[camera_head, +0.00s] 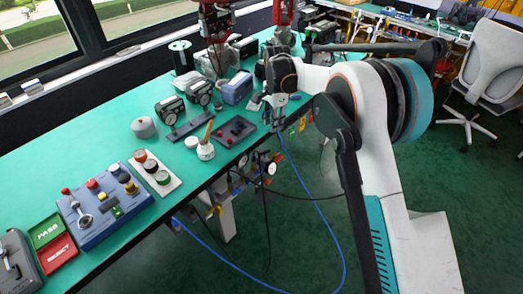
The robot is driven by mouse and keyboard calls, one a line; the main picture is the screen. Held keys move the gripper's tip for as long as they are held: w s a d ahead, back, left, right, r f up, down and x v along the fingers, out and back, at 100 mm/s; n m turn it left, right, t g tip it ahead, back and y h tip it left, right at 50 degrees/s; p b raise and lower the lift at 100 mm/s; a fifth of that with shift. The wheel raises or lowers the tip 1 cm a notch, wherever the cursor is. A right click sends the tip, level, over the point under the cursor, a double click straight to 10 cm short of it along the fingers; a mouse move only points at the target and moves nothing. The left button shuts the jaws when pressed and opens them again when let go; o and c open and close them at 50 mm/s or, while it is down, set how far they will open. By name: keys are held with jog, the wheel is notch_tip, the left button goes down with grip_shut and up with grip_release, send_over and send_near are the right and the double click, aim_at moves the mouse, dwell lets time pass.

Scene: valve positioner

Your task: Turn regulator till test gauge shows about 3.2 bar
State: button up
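My gripper (274,112) is at the end of my white arm, near the front edge of the green bench (105,145). It is small and partly covered by the arm, so its fingers cannot be made out clearly. Small round gauges with pale faces (271,168) hang below the bench's front edge, among fittings with red and yellow parts. I cannot tell which part is the regulator or which is the test gauge. The gauge readings are too small to read. Dark instruments with round dials (199,93) stand farther back on the bench.
A blue control box (105,208) with knobs and a lever is at the left, beside green and red trays marked PASS and REJECT (58,252). A white pot with a brush (205,150) stands near the edge. Blue and black hoses (318,205) hang below. An office chair (495,75) is at right.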

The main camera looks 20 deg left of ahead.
aim_at(266, 151)
jog(key=a+f+b, duration=0.1)
jog(key=f, duration=0.4)
jog(key=f+b, duration=0.2)
jog(key=f, duration=0.3)
jog(key=s+a+f+b, duration=0.1)
jog(key=f, duration=0.5)
jog(key=shift+a+f, duration=0.1)
jog(key=shift+a, duration=0.2)
grip_shut()
